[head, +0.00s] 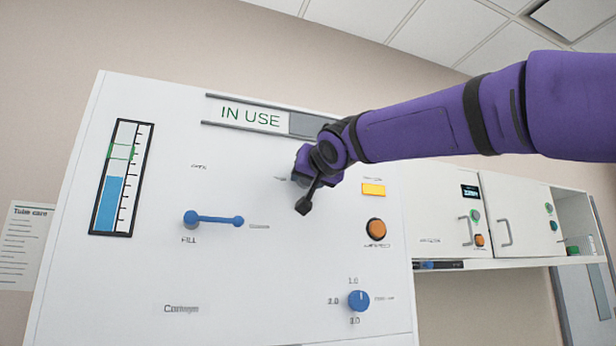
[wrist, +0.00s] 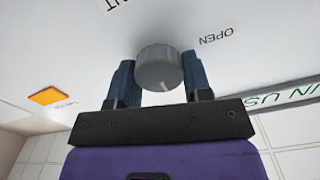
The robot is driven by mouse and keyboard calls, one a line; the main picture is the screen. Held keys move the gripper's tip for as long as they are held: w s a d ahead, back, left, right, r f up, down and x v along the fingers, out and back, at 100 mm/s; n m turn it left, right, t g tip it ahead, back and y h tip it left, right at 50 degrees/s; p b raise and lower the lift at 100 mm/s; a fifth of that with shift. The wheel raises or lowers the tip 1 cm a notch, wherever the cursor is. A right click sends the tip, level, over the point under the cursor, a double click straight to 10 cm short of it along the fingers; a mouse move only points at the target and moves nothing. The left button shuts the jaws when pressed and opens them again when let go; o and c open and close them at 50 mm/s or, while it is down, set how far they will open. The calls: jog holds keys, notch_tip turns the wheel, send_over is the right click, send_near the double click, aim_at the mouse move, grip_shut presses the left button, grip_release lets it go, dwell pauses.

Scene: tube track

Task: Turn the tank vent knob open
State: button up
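In the wrist view a round grey knob (wrist: 158,68) stands out from the white panel (head: 130,280), with the word OPEN printed to its right. Part of another word shows above left of it. My gripper (wrist: 160,80) has one dark blue finger on each side of the knob, and both fingers appear to touch its sides. A short pale mark shows on the near edge of the knob face.
White cabinets (head: 500,215) stand at right.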

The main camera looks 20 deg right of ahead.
jog(key=shift+n, duration=0.4)
jog(key=n, duration=0.3)
jog(key=shift+a+n, duration=0.1)
jog(key=shift+n, duration=0.3)
jog(key=n, duration=0.4)
jog(key=shift+a+n, duration=0.1)
jog(key=shift+n, duration=0.2)
jog(key=n, duration=0.4)
jog(key=shift+f, duration=0.1)
jog(key=n, duration=0.4)
jog(key=shift+a+f+n, duration=0.1)
jog(key=shift+n, duration=0.2)
jog(key=o, duration=0.9)
